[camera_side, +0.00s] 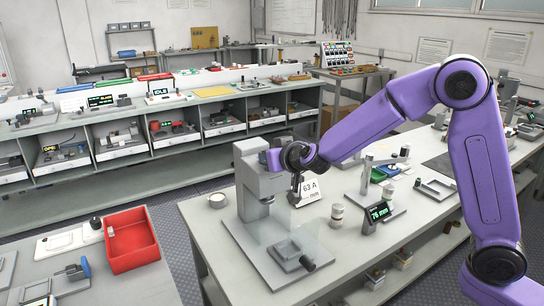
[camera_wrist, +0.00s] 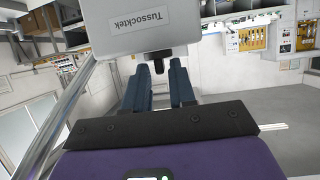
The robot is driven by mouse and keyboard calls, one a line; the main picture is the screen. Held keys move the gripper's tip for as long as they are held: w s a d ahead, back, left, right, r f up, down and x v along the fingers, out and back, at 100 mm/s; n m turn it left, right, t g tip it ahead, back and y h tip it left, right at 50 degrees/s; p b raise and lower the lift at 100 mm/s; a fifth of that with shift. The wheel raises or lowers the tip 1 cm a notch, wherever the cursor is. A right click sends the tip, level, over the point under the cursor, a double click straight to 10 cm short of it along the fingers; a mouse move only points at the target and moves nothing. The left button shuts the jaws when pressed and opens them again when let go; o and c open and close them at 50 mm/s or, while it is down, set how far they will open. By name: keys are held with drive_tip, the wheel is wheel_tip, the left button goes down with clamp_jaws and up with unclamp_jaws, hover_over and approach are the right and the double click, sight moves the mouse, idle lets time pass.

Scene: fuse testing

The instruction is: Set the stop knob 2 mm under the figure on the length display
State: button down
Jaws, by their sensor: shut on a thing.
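The length display (camera_side: 378,211) is a small dark unit on the right bench and reads 76 mm in green. My gripper (camera_side: 296,187) is at the grey bench device (camera_side: 258,165), just right of its head. In the wrist view, a small black knob (camera_wrist: 158,66) sticks out below a grey housing (camera_wrist: 150,30) labelled Tussocktek.
A white card (camera_side: 309,190) reading "63 A" and "mm" stands behind my gripper. A clear guard and a base plate with a black-handled fixture (camera_side: 292,255) lie below. A red tray (camera_side: 131,240) is on the left bench.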

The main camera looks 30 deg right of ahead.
drive_tip(key=m+h, duration=0.1)
drive_tip(key=a+m+h, duration=0.1)
drive_tip(key=m+h, duration=0.1)
drive_tip(key=m+g+h, duration=0.1)
drive_tip(key=shift+w+a+m+h, duration=0.2)
drive_tip(key=shift+w+m+h, duration=0.1)
drive_tip(key=shift+h, duration=0.1)
drive_tip(key=shift+w+a+m+g+h, duration=0.1)
drive_tip(key=shift+w+m+g+h, duration=0.05)
drive_tip(key=shift+m+g+h, duration=0.7)
drive_tip(key=shift+w+a+m+g+h, duration=0.15)
drive_tip(key=shift+m+g+h, duration=0.4)
drive_tip(key=shift+m+h, duration=0.45)
drive_tip(key=shift+d, duration=0.1)
drive_tip(key=c, duration=1.2)
unclamp_jaws()
drive_tip(key=shift+w, duration=0.1)
drive_tip(key=shift+s+a, duration=0.2)
drive_tip(key=v, duration=1.7)
drive_tip(key=shift+a, duration=0.15)
drive_tip(key=shift+w, duration=0.1)
